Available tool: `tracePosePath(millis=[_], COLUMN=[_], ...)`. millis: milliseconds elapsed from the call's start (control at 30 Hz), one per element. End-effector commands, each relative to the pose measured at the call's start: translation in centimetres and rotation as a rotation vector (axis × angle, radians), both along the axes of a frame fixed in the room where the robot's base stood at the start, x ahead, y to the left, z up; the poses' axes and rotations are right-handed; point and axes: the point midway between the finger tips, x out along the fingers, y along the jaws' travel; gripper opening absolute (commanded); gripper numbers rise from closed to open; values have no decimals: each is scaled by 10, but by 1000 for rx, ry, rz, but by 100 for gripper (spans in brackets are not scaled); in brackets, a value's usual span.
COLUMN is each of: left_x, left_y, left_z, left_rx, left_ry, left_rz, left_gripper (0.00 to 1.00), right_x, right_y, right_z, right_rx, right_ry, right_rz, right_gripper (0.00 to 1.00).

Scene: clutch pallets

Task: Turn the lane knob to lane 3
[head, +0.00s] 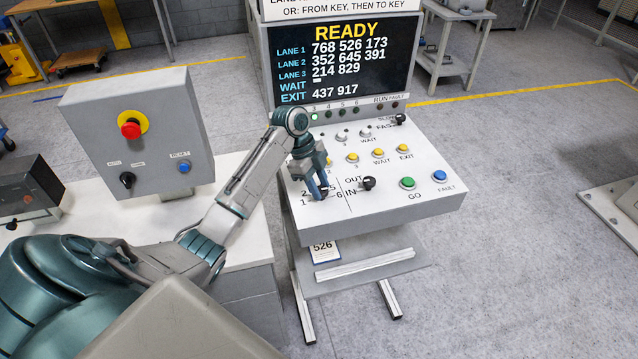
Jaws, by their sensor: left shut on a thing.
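The lane knob (319,194) is a small dark knob at the left front of the white sloped control panel (415,203). Printed lane numbers ring it; 1, 2 and 6 show, and others are covered. My left gripper (318,189) reaches in from the left, points down and is shut on the knob. The fingers hide most of the knob, so I cannot tell which number it points to. My right gripper is not in view.
A screen (338,62) above the panel reads READY. Beside the knob are the IN/OUT switch (367,183), yellow buttons, the green GO button (407,183) and blue FAULT button (439,176). A red emergency stop (131,129) is on a grey box at left.

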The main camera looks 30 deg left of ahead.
Motion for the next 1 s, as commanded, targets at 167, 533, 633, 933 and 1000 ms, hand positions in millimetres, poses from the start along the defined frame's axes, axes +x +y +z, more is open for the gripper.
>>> tracePosePath(millis=[167, 533, 633, 933, 1000], left_x=[-1, -3, -4, -5, -5], left_y=[0, -1, -2, -4, -4], left_z=[5, 4, 3, 2, 3], left_rx=[1, 1, 2, -1, 0], left_ry=[-2, -4, -4, -6, -8], left_rz=[98, 431, 527, 811, 877], left_gripper=[11, 11, 11, 11, 11], right_x=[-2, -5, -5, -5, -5], right_y=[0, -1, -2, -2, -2], right_z=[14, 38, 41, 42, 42], right_rx=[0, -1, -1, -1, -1], right_ry=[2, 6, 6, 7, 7], right_rz=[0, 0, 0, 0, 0], right_gripper=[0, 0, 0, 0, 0])
